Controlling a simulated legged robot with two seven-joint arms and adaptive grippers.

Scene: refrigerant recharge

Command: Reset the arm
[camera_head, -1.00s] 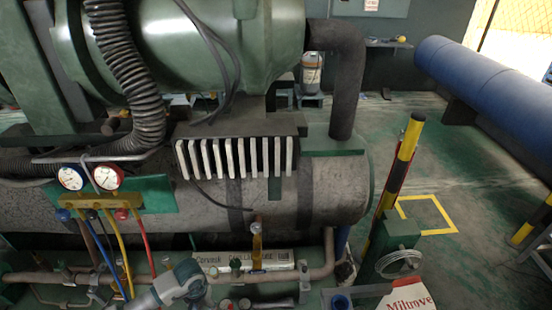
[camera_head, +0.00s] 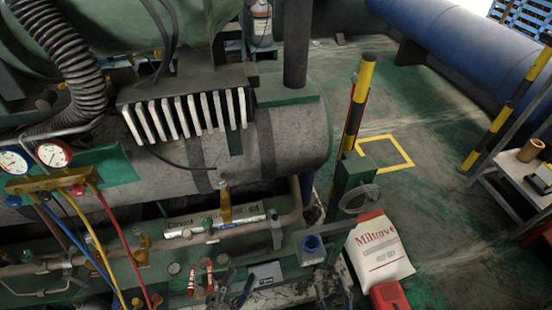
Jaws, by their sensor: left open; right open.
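Neither of my grippers can be made out in the head view now, and no arm of mine clearly shows. The manifold gauge set (camera_head: 60,183) hangs at the left on the machine, with two round dials, the right one red-rimmed (camera_head: 54,153). A blue hose, a yellow hose (camera_head: 97,245) and a red hose (camera_head: 124,243) run down from it. A small brass-coloured valve (camera_head: 225,207) stands upright on the pipework below the grey cylinder (camera_head: 200,155).
Hand tools with red handles (camera_head: 209,276) lie at the bottom centre. A white Milrove bag (camera_head: 380,250) and a red case (camera_head: 390,298) stand on the floor at lower right. A yellow-black post (camera_head: 357,105) rises beside the machine. A shelf cart (camera_head: 515,190) is at right.

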